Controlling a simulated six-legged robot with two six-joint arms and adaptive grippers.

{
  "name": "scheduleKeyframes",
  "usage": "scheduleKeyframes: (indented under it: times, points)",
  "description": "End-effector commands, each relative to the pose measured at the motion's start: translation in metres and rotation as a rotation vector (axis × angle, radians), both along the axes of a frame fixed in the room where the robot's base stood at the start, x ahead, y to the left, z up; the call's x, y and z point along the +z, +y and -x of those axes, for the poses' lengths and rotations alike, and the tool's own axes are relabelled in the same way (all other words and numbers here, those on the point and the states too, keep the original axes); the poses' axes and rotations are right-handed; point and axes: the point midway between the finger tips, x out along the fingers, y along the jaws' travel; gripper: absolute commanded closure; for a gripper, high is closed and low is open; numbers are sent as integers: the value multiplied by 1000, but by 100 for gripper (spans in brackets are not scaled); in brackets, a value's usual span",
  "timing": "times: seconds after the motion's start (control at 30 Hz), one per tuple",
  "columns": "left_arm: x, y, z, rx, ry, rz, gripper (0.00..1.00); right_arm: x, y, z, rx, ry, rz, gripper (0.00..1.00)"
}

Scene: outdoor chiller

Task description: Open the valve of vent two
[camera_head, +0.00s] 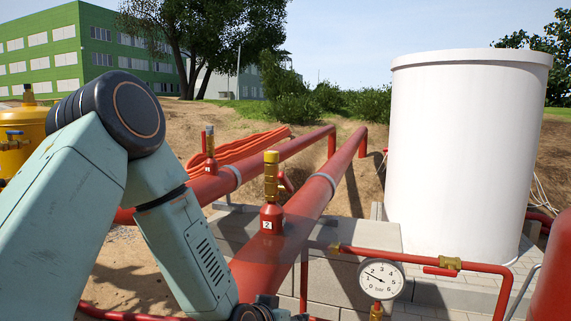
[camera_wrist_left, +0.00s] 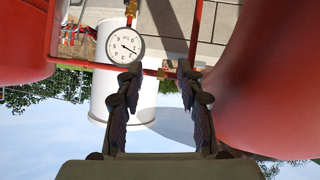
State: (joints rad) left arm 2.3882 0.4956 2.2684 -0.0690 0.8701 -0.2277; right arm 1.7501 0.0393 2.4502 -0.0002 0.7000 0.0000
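Vent two is a red stub marked "2" (camera_head: 271,220) with a brass valve (camera_head: 271,176) on top, upright on the large red pipe (camera_head: 312,192) in the head view. My left arm comes in from the left and ends low, just left of and below the vent; its gripper is out of that view. In the left wrist view my left gripper (camera_wrist_left: 158,72) is open with nothing between its fingers. I cannot make out vent two there. My right gripper is in neither view.
A second brass-topped vent (camera_head: 210,150) stands further back. A pressure gauge (camera_head: 381,279) and thin red pipe (camera_head: 480,267) are at the lower right; the gauge (camera_wrist_left: 126,46) also shows in the wrist view. A white tank (camera_head: 463,150) stands at the right.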

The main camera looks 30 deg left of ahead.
Motion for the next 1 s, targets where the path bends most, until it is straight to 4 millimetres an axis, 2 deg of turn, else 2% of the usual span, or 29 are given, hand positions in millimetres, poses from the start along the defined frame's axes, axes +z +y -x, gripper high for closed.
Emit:
scheduleKeyframes:
  times: [0.03,0.2,0.3,0.4,0.5,0.67,1.0]
  points:
    - [41,11,-16,18,-75,-5,62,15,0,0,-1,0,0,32]
    - [147,48,-53,68,-307,-71,62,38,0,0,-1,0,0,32]
    - [196,68,-64,97,-416,-128,62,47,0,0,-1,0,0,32]
    - [229,83,-70,120,-492,-193,62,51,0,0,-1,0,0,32]
    - [245,92,-72,133,-533,-245,62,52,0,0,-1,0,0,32]
    - [249,96,-80,136,-545,-272,62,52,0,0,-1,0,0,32]
    - [249,105,-127,133,-545,-271,62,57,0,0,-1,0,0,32]
